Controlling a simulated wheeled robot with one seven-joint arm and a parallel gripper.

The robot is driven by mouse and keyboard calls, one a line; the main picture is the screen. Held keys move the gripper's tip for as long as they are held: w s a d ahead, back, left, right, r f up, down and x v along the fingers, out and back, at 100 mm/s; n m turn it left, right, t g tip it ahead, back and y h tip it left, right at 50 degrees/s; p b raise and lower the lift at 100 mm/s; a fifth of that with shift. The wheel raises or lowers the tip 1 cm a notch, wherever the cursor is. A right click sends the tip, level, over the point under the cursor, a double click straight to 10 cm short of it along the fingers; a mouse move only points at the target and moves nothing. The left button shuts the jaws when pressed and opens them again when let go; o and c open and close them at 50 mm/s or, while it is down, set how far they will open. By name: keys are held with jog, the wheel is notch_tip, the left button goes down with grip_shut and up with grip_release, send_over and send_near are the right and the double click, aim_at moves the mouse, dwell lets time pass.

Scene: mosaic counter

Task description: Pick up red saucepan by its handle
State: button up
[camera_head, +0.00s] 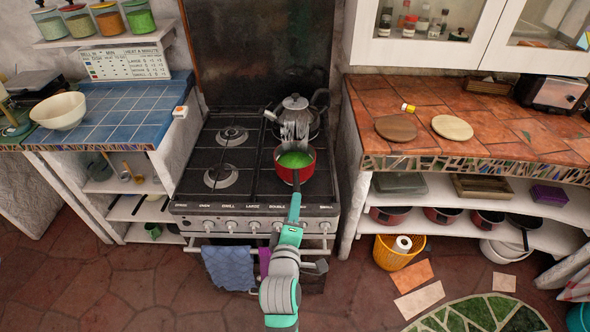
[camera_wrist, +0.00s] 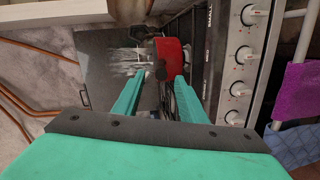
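The red saucepan (camera_head: 308,170), with green contents, sits on the front right burner of the stove. Its dark handle (camera_head: 297,184) points toward me, and its near end meets my gripper in the head view. My gripper (camera_head: 296,198) is in front of the saucepan, over the stove's front edge. In the wrist view the two teal fingers of my gripper (camera_wrist: 161,77) are spread apart. The red saucepan (camera_wrist: 172,52) lies just beyond the fingertips. A dark strip that looks like the handle shows between the fingers; I cannot tell whether either finger touches it.
A grey kettle (camera_head: 294,117) stands on the burner behind the saucepan. The left burners (camera_head: 221,175) are empty. Knobs (camera_head: 230,226) line the stove front, with a blue towel (camera_head: 229,267) hanging below. A tiled counter (camera_head: 460,93) with two round boards stands at the right.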

aim_at(297, 189)
jog(key=w, duration=0.2)
jog(key=w+f, duration=0.1)
jog(key=w, duration=0.2)
jog(key=w+d, duration=0.1)
jog(key=w, duration=0.2)
jog(key=shift+w+f, duration=0.1)
jog(key=shift+f, duration=0.2)
grip_shut()
jog(key=shift+s+a, duration=0.15)
jog(key=shift+s, duration=0.05)
jog(key=shift+d+r, duration=0.1)
jog(key=shift+d, duration=0.1)
dwell(0.5)
jog(key=shift+r, duration=0.2)
